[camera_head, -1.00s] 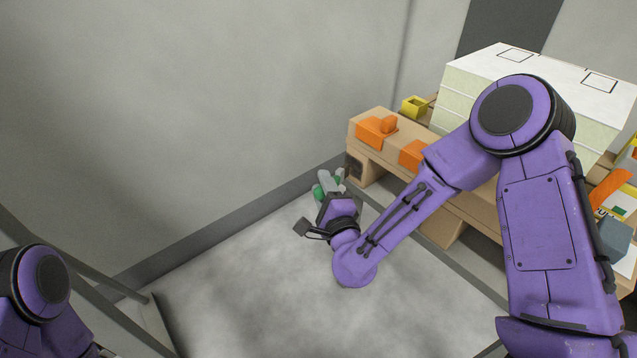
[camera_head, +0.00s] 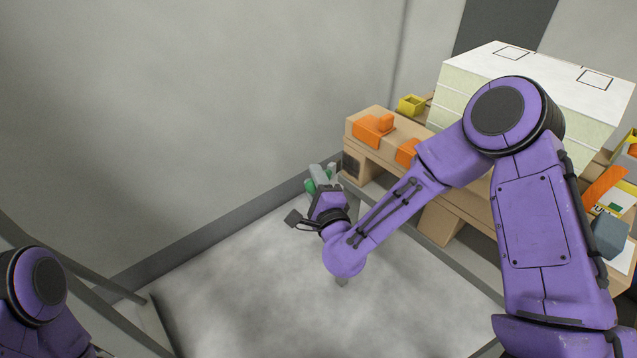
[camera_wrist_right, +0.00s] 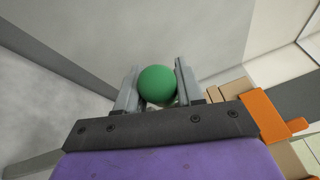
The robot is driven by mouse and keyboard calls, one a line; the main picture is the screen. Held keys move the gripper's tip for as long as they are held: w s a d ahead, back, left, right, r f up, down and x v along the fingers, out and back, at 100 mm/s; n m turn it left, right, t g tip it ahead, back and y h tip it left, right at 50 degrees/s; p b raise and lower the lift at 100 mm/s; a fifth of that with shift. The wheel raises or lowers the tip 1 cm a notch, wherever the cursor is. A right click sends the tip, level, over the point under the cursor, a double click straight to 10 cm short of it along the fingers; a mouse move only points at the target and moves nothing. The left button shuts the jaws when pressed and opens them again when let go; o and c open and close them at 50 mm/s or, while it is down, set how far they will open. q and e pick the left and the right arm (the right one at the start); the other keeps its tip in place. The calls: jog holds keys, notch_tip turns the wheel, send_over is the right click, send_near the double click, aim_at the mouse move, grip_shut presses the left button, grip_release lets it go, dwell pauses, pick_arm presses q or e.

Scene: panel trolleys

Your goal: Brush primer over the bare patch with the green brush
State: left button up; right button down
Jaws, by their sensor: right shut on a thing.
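My right gripper (camera_head: 322,182) is at the far edge of the pale speckled panel (camera_head: 290,280), near the foot of the grey wall. It is shut on the green brush (camera_wrist_right: 158,84), whose rounded green end shows between the two grey fingers in the right wrist view. Only a little green shows in the head view; the bristles are hidden. I cannot tell whether the brush touches the panel. No clearly bounded bare patch stands out. Of my left arm only purple links show at the lower left; its gripper is out of view.
A wooden pallet (camera_head: 440,222) stands to the right, with orange blocks (camera_head: 372,130) and a stack of white-topped panels (camera_head: 540,75). A small yellow box (camera_head: 411,104) sits behind. A dark metal rail (camera_head: 75,262) runs at the left. The panel's middle is clear.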

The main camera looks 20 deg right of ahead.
jog(key=s+a+b, duration=0.1)
jog(key=s+a, duration=0.1)
jog(key=a, duration=0.3)
jog(key=shift+a+b, duration=0.3)
jog(key=shift+a, duration=0.05)
jog(key=a, duration=0.1)
jog(key=s+a, duration=0.1)
jog(key=shift+a+b, duration=0.35)
jog(key=shift+a, duration=0.05)
dwell(0.6)
